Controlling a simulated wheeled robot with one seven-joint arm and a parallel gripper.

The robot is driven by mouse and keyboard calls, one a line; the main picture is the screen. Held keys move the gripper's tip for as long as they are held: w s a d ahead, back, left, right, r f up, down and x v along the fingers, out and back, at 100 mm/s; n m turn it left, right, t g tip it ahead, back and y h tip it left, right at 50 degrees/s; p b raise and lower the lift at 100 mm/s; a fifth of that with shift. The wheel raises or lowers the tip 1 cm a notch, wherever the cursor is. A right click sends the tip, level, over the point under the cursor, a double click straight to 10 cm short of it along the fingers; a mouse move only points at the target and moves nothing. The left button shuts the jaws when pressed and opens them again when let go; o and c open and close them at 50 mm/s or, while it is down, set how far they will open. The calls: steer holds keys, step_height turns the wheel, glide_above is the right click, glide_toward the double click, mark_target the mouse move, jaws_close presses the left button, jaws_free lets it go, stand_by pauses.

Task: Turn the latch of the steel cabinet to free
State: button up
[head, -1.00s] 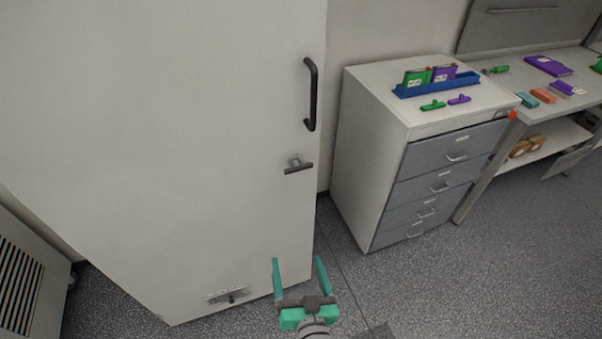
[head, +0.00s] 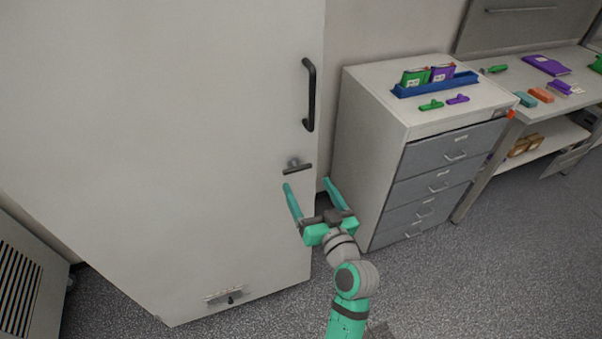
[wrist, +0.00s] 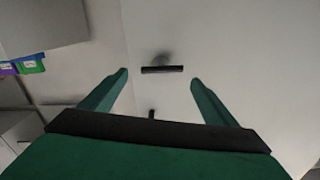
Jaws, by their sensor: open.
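The steel cabinet (head: 170,130) is a tall pale door filling the left of the head view. Its latch (head: 297,169) is a dark bar, lying nearly level on a small grey mount, below the black vertical handle (head: 310,95). My gripper (head: 307,183) is open and empty, with teal fingers, just below the latch in the head view. In the wrist view the latch (wrist: 162,69) shows as a level dark bar beyond and between the open fingertips (wrist: 158,78), apart from them. The handle (wrist: 151,114) shows only as a small dark end behind the gripper body.
A grey drawer unit (head: 370,150) stands right of the cabinet, with a blue tray (head: 437,86) and small green and purple items on top. A workbench (head: 505,82) is at the far right. A small plate fitting (head: 226,295) sits low on the cabinet door. Floor in front is clear.

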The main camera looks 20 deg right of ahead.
steer(key=w, duration=0.6)
steer(key=shift+w+a, duration=0.25)
steer(key=shift+a, duration=0.05)
steer(key=shift+d, duration=0.1)
steer(key=c, duration=0.9)
